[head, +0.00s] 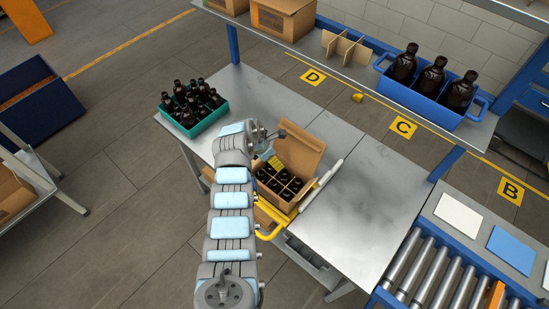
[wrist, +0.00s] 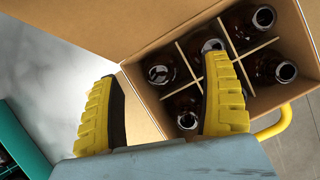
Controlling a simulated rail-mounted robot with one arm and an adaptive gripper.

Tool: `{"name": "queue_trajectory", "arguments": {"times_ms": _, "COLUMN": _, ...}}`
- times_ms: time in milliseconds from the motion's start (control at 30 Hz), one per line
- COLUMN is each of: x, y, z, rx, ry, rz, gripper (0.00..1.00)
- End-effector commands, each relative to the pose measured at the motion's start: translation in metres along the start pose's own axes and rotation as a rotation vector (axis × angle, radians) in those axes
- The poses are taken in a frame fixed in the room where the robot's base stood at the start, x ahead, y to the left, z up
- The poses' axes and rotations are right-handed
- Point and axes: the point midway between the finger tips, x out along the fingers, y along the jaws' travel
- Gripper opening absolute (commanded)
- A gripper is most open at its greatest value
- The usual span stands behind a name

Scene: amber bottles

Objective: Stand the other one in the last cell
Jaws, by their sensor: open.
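An open cardboard carton (head: 311,192) with a divider stands on the grey table; it also shows in the wrist view (wrist: 265,108). Dark amber bottles stand in its visible cells, among them a corner bottle (wrist: 160,72), a bottle beside it (wrist: 187,118) and one at the right (wrist: 284,72). The right finger hides one cell of the near row. My gripper (wrist: 162,68) is open over the carton's left end, with the corner bottle's mouth between its fingertips in the picture. I cannot tell whether the fingers touch it. In the head view my gripper (head: 272,160) is at the carton's far left corner.
A teal crate (head: 204,124) of several dark bottles stands at the table's left. A blue tray (head: 425,105) with three larger bottles and a loose cardboard divider (head: 345,48) are on the shelf. The table right of the carton is clear. A roller conveyor (head: 440,275) lies lower right.

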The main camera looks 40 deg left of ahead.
Motion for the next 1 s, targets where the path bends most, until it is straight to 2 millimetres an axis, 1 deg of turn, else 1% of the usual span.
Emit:
{"name": "queue_trajectory", "arguments": {"times_ms": 267, "x": -0.028, "y": 0.000, "z": 0.003, "rx": 0.004, "ry": -0.004, "rz": 0.003, "gripper": 0.80}}
{"name": "queue_trajectory", "arguments": {"times_ms": 700, "x": -0.082, "y": -0.001, "z": 0.005, "rx": 0.004, "ry": -0.006, "rz": 0.001, "gripper": 0.80}}
{"name": "queue_trajectory", "arguments": {"times_ms": 833, "x": -0.094, "y": -0.001, "z": 0.006, "rx": 0.005, "ry": -0.007, "rz": 0.000, "gripper": 0.80}}
{"name": "queue_trajectory", "arguments": {"times_ms": 1000, "x": -0.099, "y": -0.001, "z": 0.005, "rx": 0.005, "ry": -0.007, "rz": -0.001, "gripper": 0.80}}
